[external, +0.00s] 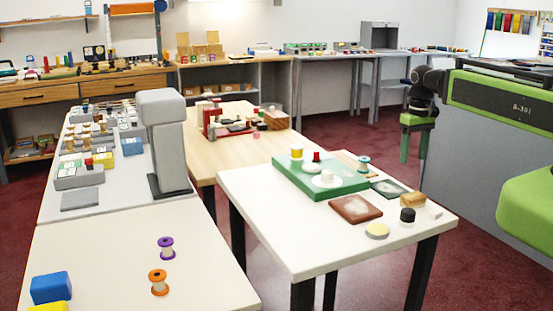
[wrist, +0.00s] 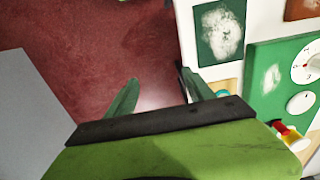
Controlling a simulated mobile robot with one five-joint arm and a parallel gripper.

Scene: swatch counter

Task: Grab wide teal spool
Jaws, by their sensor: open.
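The wide teal spool (external: 363,164) stands upright on the white table (external: 300,235), by the right end of a green board. In the wrist view a bit of teal (wrist: 221,93) shows beside my right finger, likely the same spool; most of it is hidden by the finger and the gripper body. My gripper (external: 414,150) is open and empty, pointing down. It is to the right of the spool and apart from it. In the wrist view the gap between my fingers (wrist: 160,80) shows red floor beside the table edge.
A dark green swatch (external: 388,189), a brown tile (external: 355,209) and a black jar (external: 407,216) lie near the spool. A purple spool (external: 166,248) and an orange spool (external: 158,282) stand on another table.

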